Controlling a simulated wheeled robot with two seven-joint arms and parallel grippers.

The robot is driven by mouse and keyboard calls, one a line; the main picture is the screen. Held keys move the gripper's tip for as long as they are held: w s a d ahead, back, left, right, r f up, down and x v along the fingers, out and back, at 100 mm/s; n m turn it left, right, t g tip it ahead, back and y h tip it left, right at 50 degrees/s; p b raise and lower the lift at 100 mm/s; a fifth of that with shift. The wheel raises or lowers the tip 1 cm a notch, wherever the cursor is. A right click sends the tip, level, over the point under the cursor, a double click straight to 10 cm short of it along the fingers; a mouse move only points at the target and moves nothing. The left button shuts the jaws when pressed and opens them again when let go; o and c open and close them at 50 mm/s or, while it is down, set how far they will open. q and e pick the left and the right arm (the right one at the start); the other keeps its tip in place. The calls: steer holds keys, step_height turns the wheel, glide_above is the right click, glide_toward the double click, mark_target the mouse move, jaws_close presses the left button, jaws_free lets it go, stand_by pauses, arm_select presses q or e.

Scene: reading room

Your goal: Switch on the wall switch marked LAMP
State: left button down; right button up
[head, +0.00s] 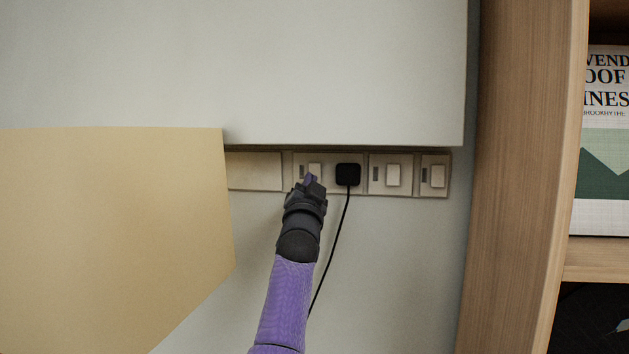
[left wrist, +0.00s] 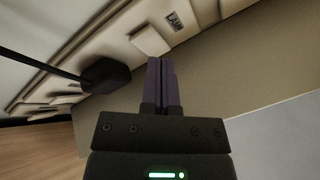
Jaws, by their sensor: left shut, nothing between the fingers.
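The label LAMP (left wrist: 174,22) is readable in the left wrist view, beside a pale rocker switch (left wrist: 150,40). In the head view this rocker (head: 316,168) is in the wall strip just left of the black plug, partly hidden by my gripper. My right gripper is not in view.
A black plug (head: 348,174) with a hanging cable is right of the switch. Further right are two more rockers (head: 393,175) (head: 438,176). A blank plate (head: 255,171) is to the left. A pale panel (head: 340,75) overhangs above; a tan board (head: 110,215) and a wooden bookcase (head: 520,180) flank the strip.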

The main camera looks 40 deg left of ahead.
arm_select(q)
steer(key=shift+s+d+r+p, duration=0.2)
steer(key=shift+s+p, duration=0.2)
steer(key=shift+s, duration=0.05)
steer(key=shift+s+d+r+p, duration=0.1)
steer(key=shift+s+d+p, duration=0.4)
steer(key=shift+s, duration=0.4)
steer(key=shift+s+d+r+p, duration=0.1)
steer(key=shift+s+d+p, duration=0.35)
steer(key=shift+s, duration=0.4)
